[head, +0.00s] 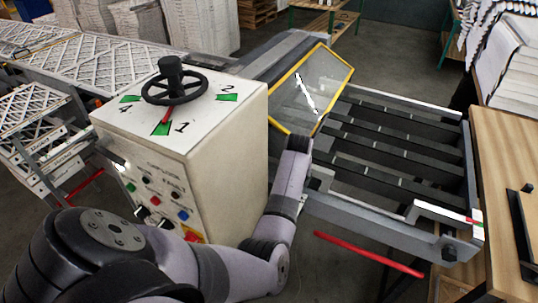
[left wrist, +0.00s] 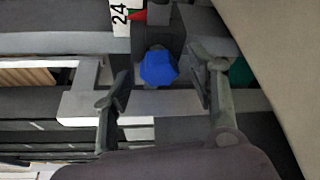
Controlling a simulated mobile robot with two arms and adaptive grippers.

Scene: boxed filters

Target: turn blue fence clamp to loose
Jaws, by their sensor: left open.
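The blue fence clamp (left wrist: 159,68) is a faceted blue knob on a dark mount, seen in the left wrist view. My left gripper (left wrist: 160,76) is open, with one finger on each side of the knob in that picture. I see no clear contact between the fingers and the knob. In the head view my left arm reaches to the machine beside the control box, and its own links hide the gripper and the clamp. My right gripper is in neither view.
A cream control box (head: 190,160) with a black handwheel (head: 174,88) stands close to my left arm. A yellow-edged clear guard (head: 303,90) is beyond the arm. A slatted roller bed (head: 390,150) and a wooden table (head: 510,150) lie to the right. A scale marked 24 (left wrist: 120,13) is near the clamp.

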